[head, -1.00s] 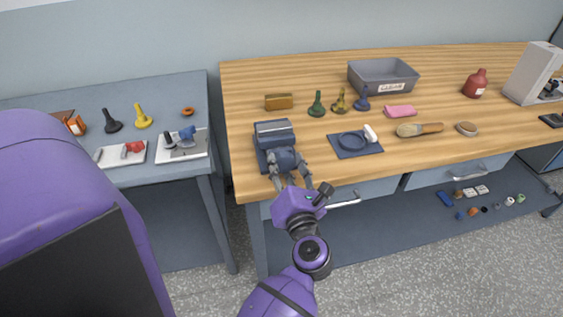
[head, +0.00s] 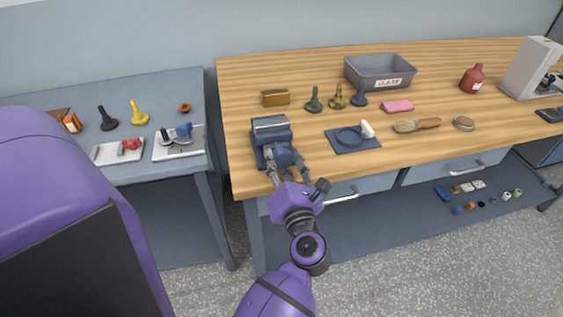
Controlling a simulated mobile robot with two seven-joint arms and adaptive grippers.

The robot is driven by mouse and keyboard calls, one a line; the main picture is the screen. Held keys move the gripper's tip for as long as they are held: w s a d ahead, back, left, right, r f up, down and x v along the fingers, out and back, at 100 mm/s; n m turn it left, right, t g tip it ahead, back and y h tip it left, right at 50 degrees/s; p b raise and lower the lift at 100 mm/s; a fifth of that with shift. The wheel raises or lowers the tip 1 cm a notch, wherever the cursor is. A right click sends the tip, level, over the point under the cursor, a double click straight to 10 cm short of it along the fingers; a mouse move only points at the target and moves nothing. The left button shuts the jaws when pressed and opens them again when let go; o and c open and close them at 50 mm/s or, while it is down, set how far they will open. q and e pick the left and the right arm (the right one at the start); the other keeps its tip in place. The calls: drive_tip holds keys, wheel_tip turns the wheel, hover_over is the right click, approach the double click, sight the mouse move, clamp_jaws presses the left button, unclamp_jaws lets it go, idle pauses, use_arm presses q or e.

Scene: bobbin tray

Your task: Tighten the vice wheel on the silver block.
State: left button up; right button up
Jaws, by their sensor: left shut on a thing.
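The vice (head: 268,140) is a dark blue-grey body on the front left corner of the wooden bench. A silver block (head: 270,123) shows as a light strip at its top. The vice wheel (head: 282,155) is a dark round part on the front of the vice. My left gripper (head: 287,170) reaches up from below and is shut on the vice wheel, with a finger on each side. The gripper partly hides the wheel's lower edge. My right gripper is not in view.
A grey side table (head: 190,95) stands left, across a gap.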

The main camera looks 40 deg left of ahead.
use_arm(q)
drive_tip(key=shift+s+a+f, duration=0.15)
drive_tip(key=shift+s+f, duration=0.05)
drive_tip(key=o, duration=1.1)
drive_tip(key=shift+w+r, duration=0.1)
drive_tip(key=shift+r, duration=0.2)
wheel_tip(320, 180, up, 10)
drive_tip(key=shift+f, duration=0.2)
